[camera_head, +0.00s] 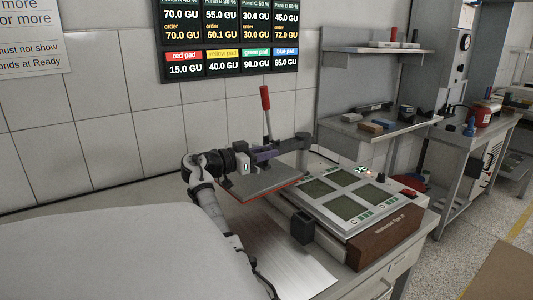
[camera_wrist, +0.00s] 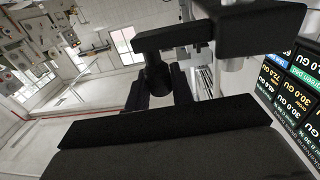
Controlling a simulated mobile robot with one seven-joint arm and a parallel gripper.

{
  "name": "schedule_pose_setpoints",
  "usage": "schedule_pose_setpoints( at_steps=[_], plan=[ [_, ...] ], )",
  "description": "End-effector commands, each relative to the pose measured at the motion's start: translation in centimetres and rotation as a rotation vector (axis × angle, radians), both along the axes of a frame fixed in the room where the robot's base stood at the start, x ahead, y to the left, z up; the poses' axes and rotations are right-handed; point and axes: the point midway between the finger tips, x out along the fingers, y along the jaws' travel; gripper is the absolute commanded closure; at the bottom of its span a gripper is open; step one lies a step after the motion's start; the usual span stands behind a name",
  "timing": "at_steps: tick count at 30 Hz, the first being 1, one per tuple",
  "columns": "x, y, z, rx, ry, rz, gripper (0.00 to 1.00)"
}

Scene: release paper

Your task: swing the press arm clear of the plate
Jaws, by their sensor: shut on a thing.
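The press (camera_head: 385,222) stands on the bench, with a light plate (camera_head: 328,209) holding several dark green square panels on top. Its press arm has a red-tipped upright lever (camera_head: 265,98) and a flat grey pad (camera_head: 262,183) with a red lower edge. The pad hangs left of the panels, over the press's left side and the bench, so the panels show uncovered. My gripper (camera_head: 262,154) is at the arm above the pad. In the wrist view my gripper (camera_wrist: 160,88) is shut on a dark post (camera_wrist: 157,74) under the dark press arm bar (camera_wrist: 172,36).
A pale sheet-like surface (camera_head: 285,262) lies in front of the press. A large white rounded surface (camera_head: 90,255) fills the lower left. Tiled wall and a readout board (camera_head: 228,45) are behind. Shelves (camera_head: 375,130) with small blocks stand at the back right.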

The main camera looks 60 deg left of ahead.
Motion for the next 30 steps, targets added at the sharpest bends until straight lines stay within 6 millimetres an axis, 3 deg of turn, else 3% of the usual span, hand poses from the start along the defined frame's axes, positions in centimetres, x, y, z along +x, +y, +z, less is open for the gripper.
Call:
schedule_pose_setpoints(
  at_steps=[15, 16, 20, 30],
  plan=[
    [0.06, -0.08, -0.12, -0.002, -0.001, -0.015, 1.0],
    [0.06, -0.08, -0.13, -0.003, -0.001, -0.015, 0.73],
    [0.05, -0.08, -0.1, -0.002, -0.001, -0.015, 0.57],
    [-0.54, -0.01, -0.12, -0.001, -0.002, -0.012, 0.57]
  ],
)
